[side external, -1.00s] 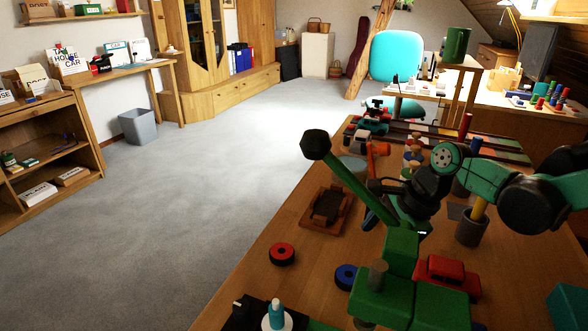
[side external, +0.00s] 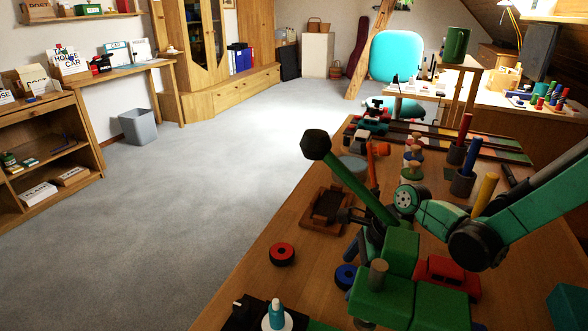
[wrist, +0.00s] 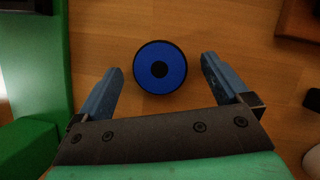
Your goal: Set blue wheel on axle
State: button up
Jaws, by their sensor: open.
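The blue wheel (side external: 346,276) lies flat on the wooden table, partly hidden by the green block in the side view. In the wrist view the blue wheel (wrist: 160,67), with its dark rim and centre hole, shows between my fingertips. My gripper (wrist: 160,66) is open, one finger on each side, with nothing held. In the side view my gripper (side external: 351,250) is just above and behind the wheel, partly hidden by the green bar. A grey upright peg, seemingly the axle (side external: 378,270), stands bare on the green block assembly (side external: 383,302).
A long green bar (side external: 350,180) with a black knob slants up beside my gripper. A red wheel (side external: 282,254) lies to the left, a red toy car (side external: 447,277) to the right. A brown tray (side external: 326,208) is behind. Green blocks (wrist: 35,60) border the left of the wrist view.

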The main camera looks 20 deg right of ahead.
jog(key=c, duration=1.3)
jog(key=shift+c, duration=0.2)
jog(key=shift+r, duration=0.1)
